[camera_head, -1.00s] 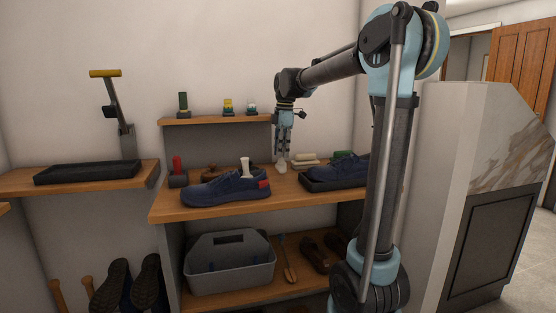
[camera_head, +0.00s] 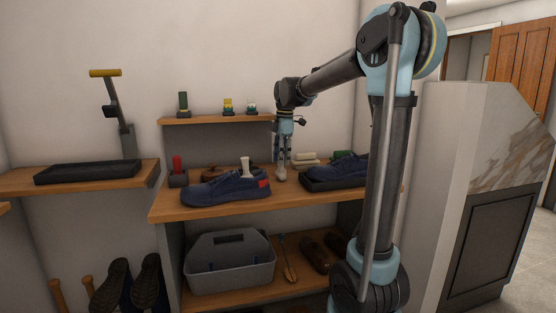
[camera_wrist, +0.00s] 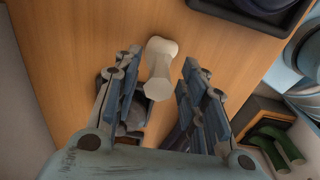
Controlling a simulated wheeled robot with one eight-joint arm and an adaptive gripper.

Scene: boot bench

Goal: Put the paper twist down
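A white paper twist (camera_head: 281,174) with flared ends is at the bench top (camera_head: 225,210), between the blue shoe and the dark tray. It also shows in the wrist view (camera_wrist: 159,68), between my fingertips with a gap on each side. It appears to rest on the wood. My gripper (camera_head: 284,160) points down right above it; in the wrist view (camera_wrist: 161,60) its fingers are spread and empty. Another white twist (camera_head: 245,167) stands in the blue shoe (camera_head: 222,189) on the left.
A second blue shoe (camera_head: 340,167) lies in a dark tray (camera_head: 318,184) to the right. A red-topped item (camera_head: 177,168) and pale blocks (camera_head: 305,157) stand behind. A small shelf (camera_head: 215,120) is above left. A grey caddy (camera_head: 230,268) is below.

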